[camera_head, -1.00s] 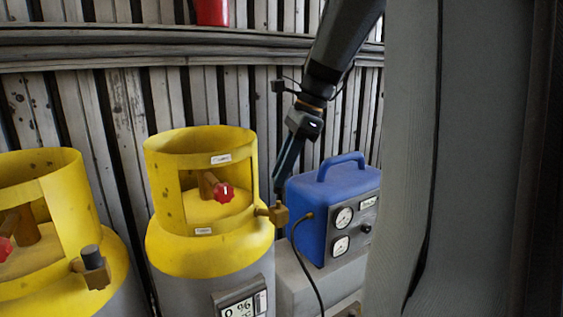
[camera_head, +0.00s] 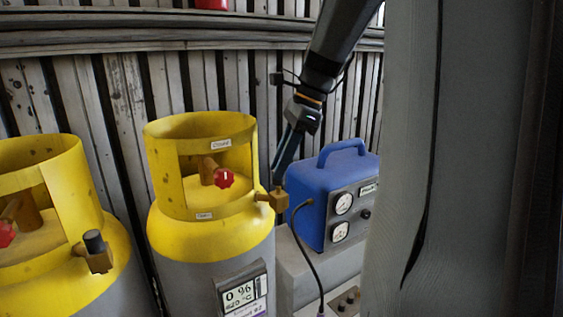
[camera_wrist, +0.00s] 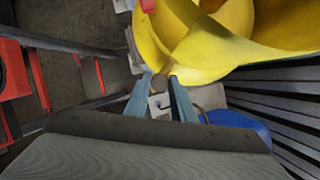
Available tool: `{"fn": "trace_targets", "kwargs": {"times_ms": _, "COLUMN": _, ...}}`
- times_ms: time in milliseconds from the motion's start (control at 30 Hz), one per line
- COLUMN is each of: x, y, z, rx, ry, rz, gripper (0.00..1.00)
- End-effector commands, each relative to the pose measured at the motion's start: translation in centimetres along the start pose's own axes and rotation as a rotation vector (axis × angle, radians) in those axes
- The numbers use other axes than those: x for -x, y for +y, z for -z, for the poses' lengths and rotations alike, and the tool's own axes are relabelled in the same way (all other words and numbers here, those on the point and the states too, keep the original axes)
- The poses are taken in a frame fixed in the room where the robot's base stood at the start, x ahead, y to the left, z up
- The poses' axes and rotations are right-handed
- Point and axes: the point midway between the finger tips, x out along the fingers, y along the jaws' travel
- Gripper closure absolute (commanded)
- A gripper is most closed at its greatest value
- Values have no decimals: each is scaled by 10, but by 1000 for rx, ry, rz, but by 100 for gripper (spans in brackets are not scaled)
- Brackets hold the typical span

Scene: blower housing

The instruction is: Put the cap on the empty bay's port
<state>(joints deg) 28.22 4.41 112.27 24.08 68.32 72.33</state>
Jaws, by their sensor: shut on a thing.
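The middle yellow-and-grey cylinder (camera_head: 215,238) has a brass side port (camera_head: 277,199) on its right, and its display reads 0 %. My gripper (camera_head: 280,180) comes down from above with its fingertips right at the top of this port. In the wrist view my gripper (camera_wrist: 160,85) is shut on a small round greyish-brown piece (camera_wrist: 158,82), which seems to be the cap. In the head view the cap is too small and hidden by the fingers to tell whether it touches the port. The left cylinder's port (camera_head: 98,262) carries a dark cap (camera_head: 93,241).
A blue unit (camera_head: 318,205) with gauges and a handle stands on a grey block close right of the port. A black hose (camera_head: 311,255) hangs from it. The middle cylinder's collar has a red knob (camera_head: 224,178). A slatted wall stands behind.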

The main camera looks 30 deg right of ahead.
Motion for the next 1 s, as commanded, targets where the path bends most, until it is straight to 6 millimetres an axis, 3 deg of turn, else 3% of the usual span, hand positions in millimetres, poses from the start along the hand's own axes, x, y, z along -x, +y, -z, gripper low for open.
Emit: {"fn": "trace_targets", "kwargs": {"times_ms": 1000, "x": -22, "y": 0, "z": 9, "rx": 0, "ry": 0, "rz": -1, "gripper": 99}}
